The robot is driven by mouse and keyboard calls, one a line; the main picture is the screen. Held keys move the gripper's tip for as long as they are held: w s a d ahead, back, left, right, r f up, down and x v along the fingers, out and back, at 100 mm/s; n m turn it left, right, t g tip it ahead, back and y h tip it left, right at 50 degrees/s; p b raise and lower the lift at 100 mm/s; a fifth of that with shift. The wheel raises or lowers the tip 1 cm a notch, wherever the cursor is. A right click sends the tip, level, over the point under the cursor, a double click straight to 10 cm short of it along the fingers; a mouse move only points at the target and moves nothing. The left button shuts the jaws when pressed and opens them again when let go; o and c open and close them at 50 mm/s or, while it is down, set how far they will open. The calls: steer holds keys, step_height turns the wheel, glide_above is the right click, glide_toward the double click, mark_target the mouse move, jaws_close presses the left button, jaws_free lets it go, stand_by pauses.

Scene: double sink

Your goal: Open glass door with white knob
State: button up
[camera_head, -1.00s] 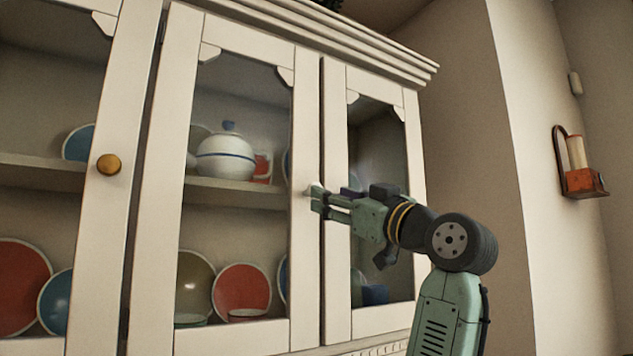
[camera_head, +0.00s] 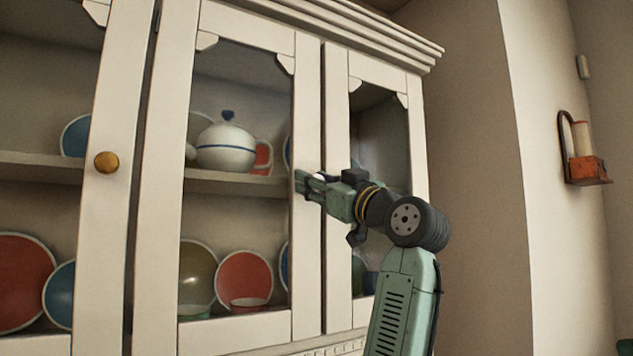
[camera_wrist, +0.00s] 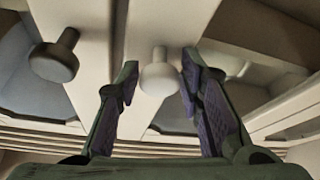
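The white knob (camera_wrist: 159,77) is in the middle of the wrist view, on a cream door frame. In the head view, my gripper (camera_head: 302,184) reaches to the right stile of the middle glass door (camera_head: 306,262), with a small white patch of the knob (camera_head: 321,177) showing by the fingers. The door looks shut.
A dark knob (camera_wrist: 55,57) sticks out left of my fingers in the wrist view. The left door has a brass knob (camera_head: 107,162). A teapot (camera_head: 226,148) and plates (camera_head: 243,279) stand behind the glass. A candle holder (camera_head: 586,170) hangs on the right wall.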

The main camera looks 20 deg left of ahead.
jaws_close()
stand_by(0.5)
